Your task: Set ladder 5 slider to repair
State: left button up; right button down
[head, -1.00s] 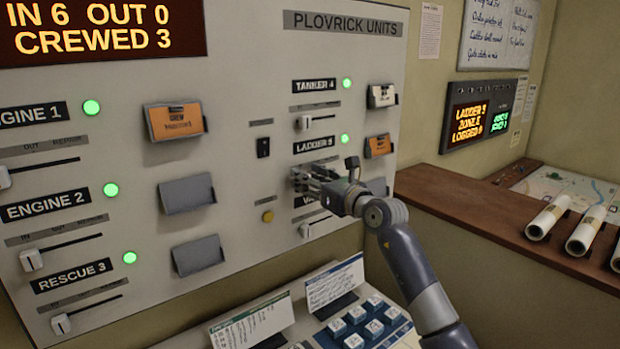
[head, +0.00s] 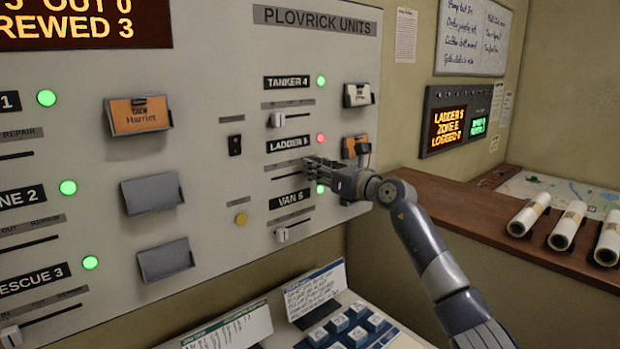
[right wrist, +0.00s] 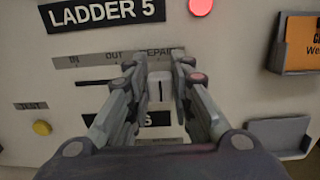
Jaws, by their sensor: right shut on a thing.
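The LADDER 5 label (head: 289,144) is on the upright console panel, with a lit red light (head: 320,138) to its right; the light also shows in the right wrist view (right wrist: 200,6). Below the label, my right gripper (head: 312,166) is at the slider track, its fingers hiding the knob in the head view. In the right wrist view, the pale slider knob (right wrist: 159,88) sits between the fingers of my right gripper (right wrist: 159,78), which is shut on it. The knob is under the REPAIR marking (right wrist: 158,53), right of the IN and OUT markings. My left gripper is out of view.
The TANKER 4 slider (head: 277,119) is just above and the VAN slider (head: 282,235) just below. An orange card holder (head: 353,145) is close behind my right wrist. A keypad (head: 350,325) lies below, and rolled papers (head: 566,226) rest on the right counter.

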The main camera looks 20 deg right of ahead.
jog(key=shift+r, duration=0.1)
jog(key=c, duration=1.5)
grip_release()
jog(key=shift+d, duration=0.1)
jog(key=shift+o, duration=0.5)
jog(key=shift+d, duration=0.15)
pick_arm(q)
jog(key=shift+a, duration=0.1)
pick_arm(e)
jog(key=shift+w+d, duration=0.1)
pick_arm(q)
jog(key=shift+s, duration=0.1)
pick_arm(e)
jog(key=v, duration=1.2)
